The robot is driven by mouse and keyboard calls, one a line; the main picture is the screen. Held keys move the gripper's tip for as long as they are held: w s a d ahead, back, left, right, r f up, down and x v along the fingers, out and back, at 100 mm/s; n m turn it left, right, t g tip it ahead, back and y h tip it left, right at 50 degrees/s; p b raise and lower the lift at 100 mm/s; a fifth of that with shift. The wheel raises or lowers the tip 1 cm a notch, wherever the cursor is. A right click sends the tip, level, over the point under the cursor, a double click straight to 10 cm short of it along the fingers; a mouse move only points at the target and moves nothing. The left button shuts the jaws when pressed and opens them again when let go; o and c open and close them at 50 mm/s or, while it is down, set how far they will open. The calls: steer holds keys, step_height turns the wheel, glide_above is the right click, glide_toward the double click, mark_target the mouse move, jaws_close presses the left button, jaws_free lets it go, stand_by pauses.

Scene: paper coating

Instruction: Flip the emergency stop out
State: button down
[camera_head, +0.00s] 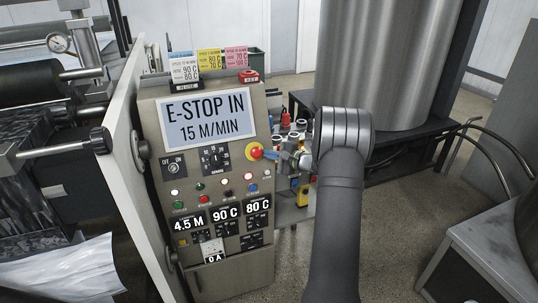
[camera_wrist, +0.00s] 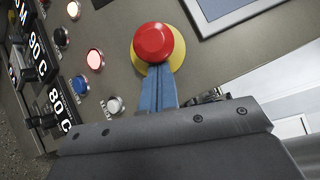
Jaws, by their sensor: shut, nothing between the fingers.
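The emergency stop (camera_head: 257,153) is a red mushroom button on a yellow ring, on the right side of the control panel. It also shows in the wrist view (camera_wrist: 153,42), at the top middle. My gripper (camera_head: 270,155) comes to it from the right. In the wrist view, its blue fingers (camera_wrist: 161,78) are shut together with nothing between them. Their tips are at the lower edge of the red button, over the yellow ring. I cannot tell whether they touch the button. The panel's screen (camera_head: 205,118) reads "E-STOP IN" and "15 M/MIN".
The beige control panel (camera_head: 230,270) carries a round knob (camera_head: 215,158), an on/off switch (camera_head: 173,165), several lit buttons and number displays. Coloured cards (camera_head: 210,62) and a red switch (camera_head: 248,76) sit on top. A large metal tank (camera_head: 385,60) stands behind my arm.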

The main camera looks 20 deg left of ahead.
steer(key=shift+s+d+r, duration=0.2)
steer(key=shift+s, duration=0.2)
steer(key=shift+s+d+r, duration=0.2)
steer(key=shift+s, duration=0.15)
steer(key=d+r, duration=0.1)
steer(key=d, duration=0.9)
steer(key=shift+s+d, duration=0.15)
steer(key=shift+s, duration=0.2)
steer(key=shift+r, duration=0.1)
steer(key=w+a+f, duration=0.2)
steer(key=a, duration=0.5)
steer(key=d, duration=0.3)
steer(key=d+r, duration=0.1)
steer(key=d, duration=0.1)
steer(key=shift+s+d+r, duration=0.1)
steer(key=shift+s+d, duration=0.1)
steer(key=shift+s, duration=0.15)
steer(key=shift+a, duration=0.1)
